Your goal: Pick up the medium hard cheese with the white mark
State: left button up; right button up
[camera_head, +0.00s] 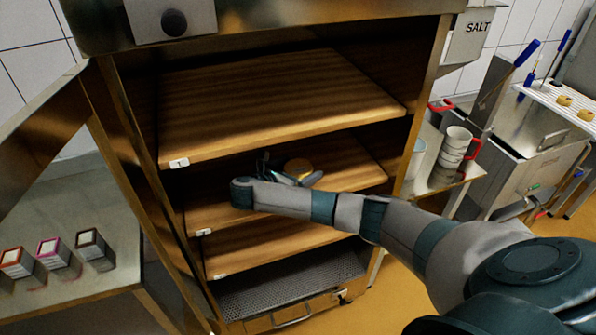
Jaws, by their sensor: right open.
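My right arm reaches in from the right across the front of the shelves. My left gripper is not in view.
The lower shelf (250,250) is clear. The open door (50,125) stands at left. Several small boxes (52,253) sit on a side table. Stacked cups (455,147) stand at right.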

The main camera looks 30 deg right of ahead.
jog(key=c, duration=1.1)
jog(key=shift+r, duration=0.15)
jog(key=shift+r+b, duration=0.45)
jog(key=shift+b, duration=0.05)
jog(key=shift+s+r, duration=0.15)
jog(key=shift+s, duration=0.05)
jog(key=s+a+p, duration=0.2)
jog(key=s+a, duration=0.2)
jog(key=s, duration=1.3)
jog(key=shift+a, duration=0.1)
